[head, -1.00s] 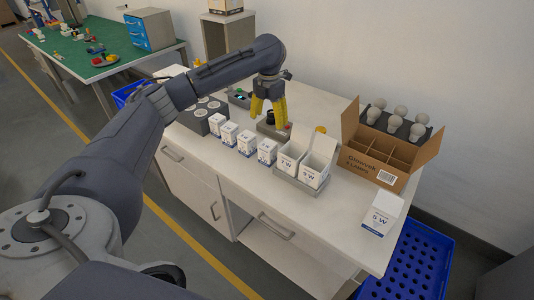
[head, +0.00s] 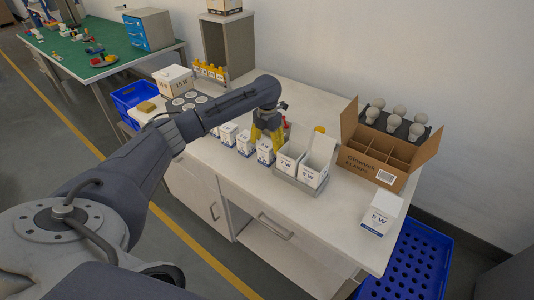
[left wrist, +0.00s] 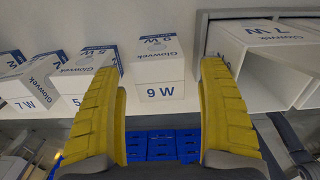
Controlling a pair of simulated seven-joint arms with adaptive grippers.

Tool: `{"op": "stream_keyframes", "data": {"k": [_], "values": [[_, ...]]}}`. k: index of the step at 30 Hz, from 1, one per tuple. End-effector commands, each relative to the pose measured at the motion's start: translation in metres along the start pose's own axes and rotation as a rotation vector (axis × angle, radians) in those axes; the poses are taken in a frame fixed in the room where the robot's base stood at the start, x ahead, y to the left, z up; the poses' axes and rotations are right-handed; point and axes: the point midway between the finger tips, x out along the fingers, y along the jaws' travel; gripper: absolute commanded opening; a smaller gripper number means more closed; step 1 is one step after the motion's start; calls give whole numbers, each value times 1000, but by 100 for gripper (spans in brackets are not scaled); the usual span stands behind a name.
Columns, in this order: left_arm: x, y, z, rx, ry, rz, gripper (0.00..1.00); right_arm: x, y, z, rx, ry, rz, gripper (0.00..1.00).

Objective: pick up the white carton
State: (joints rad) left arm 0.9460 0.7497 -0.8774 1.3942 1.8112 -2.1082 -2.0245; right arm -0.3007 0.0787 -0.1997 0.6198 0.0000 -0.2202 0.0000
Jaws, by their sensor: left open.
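My left gripper (head: 266,134) is open, with yellow fingers pointing down just behind a small closed white carton (head: 265,152), the row's carton nearest the grey tray. In the left wrist view a white carton marked 9 W (left wrist: 160,70) shows between the two fingers of my gripper (left wrist: 158,75). The fingers appear apart from it. Two more closed cartons, marked 5 W (left wrist: 85,75) and 7 W (left wrist: 30,80), stand left of it. A larger white 5 W carton (head: 382,212) stands at the table's front right. My right gripper is not in view.
A grey tray (head: 297,185) with two open white cartons stands right of the row. A brown divided box (head: 372,162) with bulbs behind it stands at the right. A 15 W box (head: 172,79) is at the far left. Blue crates (head: 412,262) flank the table.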

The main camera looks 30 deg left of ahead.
Motion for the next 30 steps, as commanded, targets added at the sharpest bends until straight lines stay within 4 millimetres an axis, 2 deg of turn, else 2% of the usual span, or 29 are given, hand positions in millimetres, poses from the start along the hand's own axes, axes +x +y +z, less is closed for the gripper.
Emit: {"op": "stream_keyframes", "data": {"k": [1,7,19,30], "values": [[8,-1,-1,-1,3,-2,76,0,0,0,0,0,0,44],[28,1,-1,-2,2,-1,76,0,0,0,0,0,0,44],[34,1,0,-1,0,0,76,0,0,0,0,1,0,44],[34,1,0,-1,0,0,33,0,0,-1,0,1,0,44]]}}
